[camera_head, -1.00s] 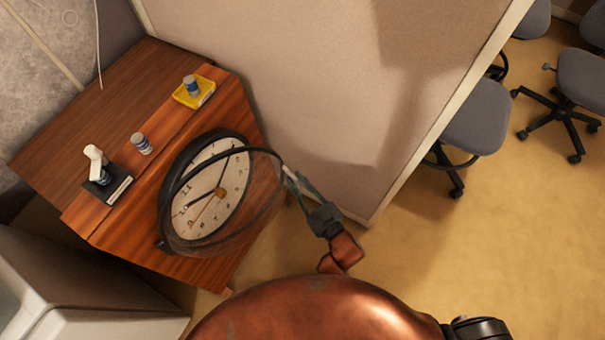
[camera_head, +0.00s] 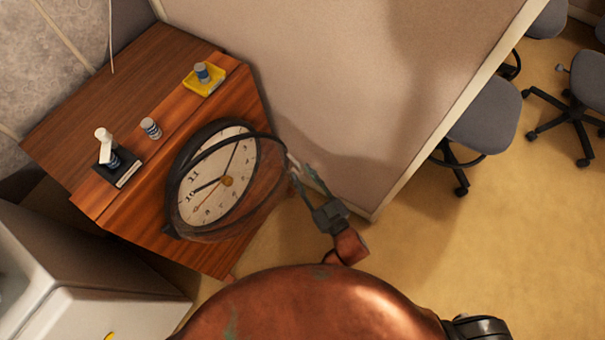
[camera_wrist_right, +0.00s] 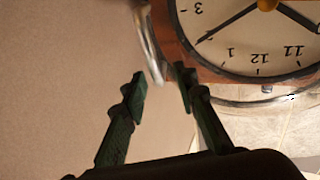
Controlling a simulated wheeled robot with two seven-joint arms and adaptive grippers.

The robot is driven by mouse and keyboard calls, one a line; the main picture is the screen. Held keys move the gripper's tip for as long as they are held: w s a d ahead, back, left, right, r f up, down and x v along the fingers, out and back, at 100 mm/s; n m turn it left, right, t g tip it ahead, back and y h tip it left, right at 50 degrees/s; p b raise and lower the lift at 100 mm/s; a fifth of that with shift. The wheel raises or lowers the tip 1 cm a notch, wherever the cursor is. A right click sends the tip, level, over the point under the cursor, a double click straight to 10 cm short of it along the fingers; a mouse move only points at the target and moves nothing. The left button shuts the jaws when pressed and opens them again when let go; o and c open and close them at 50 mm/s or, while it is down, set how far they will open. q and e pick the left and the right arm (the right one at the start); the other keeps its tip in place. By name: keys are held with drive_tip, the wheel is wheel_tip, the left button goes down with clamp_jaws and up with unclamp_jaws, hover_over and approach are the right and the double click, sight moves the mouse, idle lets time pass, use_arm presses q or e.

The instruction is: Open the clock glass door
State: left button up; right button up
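The clock (camera_head: 215,185) has a white face and dark rim and rests on the front of the wooden cabinet. Its round glass door (camera_head: 262,135) has a thin dark rim and stands partly swung out, hinged at the lower left side. My right gripper (camera_head: 300,176) is at the door's free right edge. In the right wrist view the gripper (camera_wrist_right: 160,85) has its two fingers apart, and the door's light edge (camera_wrist_right: 149,45) lies just beyond and between the fingertips. Whether they touch it cannot be told. The clock face (camera_wrist_right: 250,40) is upside down there. My left gripper is not in view.
On the wooden cabinet (camera_head: 110,70) are a yellow tray (camera_head: 213,85) with a can, another can (camera_head: 151,128), and a dark stand (camera_head: 128,173) with a white item. Office chairs (camera_head: 485,115) are at far right; the floor there is open.

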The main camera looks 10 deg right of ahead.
drive_tip(key=v, duration=1.1)
drive_tip(key=shift+s, duration=0.15)
